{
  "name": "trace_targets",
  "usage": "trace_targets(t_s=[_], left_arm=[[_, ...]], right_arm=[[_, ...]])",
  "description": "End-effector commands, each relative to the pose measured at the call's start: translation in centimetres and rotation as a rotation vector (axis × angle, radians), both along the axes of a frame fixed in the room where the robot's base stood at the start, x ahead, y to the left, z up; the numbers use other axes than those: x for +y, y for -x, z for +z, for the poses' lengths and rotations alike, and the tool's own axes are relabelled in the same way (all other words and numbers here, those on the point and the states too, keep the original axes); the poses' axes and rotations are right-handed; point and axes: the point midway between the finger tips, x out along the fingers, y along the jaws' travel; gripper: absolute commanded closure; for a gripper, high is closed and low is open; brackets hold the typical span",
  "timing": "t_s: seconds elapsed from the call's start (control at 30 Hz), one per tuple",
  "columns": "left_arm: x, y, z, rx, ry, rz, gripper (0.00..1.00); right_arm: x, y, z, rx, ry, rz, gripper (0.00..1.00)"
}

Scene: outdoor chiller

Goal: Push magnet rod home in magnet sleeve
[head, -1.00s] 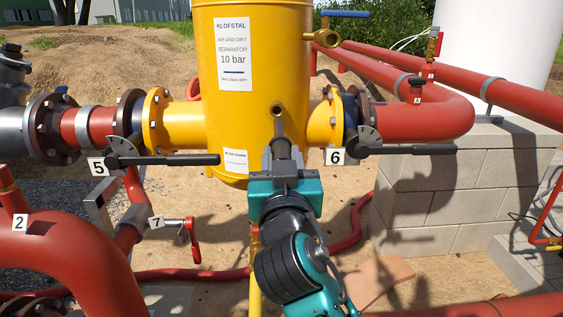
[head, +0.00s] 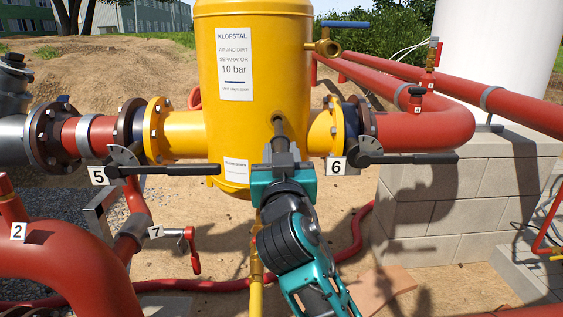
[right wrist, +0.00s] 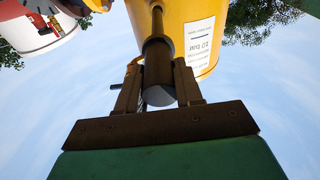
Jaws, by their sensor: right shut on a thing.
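The magnet sleeve (head: 277,117) is a short opening low on the front of the yellow air and dirt separator (head: 288,70). My right gripper (head: 281,155) is in front of it, shut on the magnet rod (head: 281,131). The rod lines up with the sleeve, and a short stretch shows between the jaws and the separator. In the right wrist view, both fingers clasp the rod's thick dark handle (right wrist: 158,68), and its thin part (right wrist: 157,22) runs towards the yellow body. How deep the rod sits is hidden. My left gripper is not in view.
Black valve levers flank the separator at tag 5 (head: 172,169) and tag 6 (head: 410,159). A red crank valve (head: 191,248) is at lower left. A block wall (head: 440,200) and red pipes (head: 425,125) are on the right. Open sandy ground lies below.

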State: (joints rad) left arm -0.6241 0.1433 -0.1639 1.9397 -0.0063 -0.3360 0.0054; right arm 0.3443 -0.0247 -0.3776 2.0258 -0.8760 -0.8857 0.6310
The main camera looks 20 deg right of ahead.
Motion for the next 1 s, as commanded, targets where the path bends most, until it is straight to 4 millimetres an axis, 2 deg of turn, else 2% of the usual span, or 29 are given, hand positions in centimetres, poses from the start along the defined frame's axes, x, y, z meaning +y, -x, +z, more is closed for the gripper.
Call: trace_targets(t_s=[0.57, 1.0], left_arm=[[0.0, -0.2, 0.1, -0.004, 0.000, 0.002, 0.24], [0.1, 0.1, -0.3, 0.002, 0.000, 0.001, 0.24]], right_arm=[[-0.1, -0.5, 0.2, -0.005, 0.001, 0.001, 1.00], [-0.6, -2.5, 0.2, -0.005, 0.001, 0.001, 1.00]])
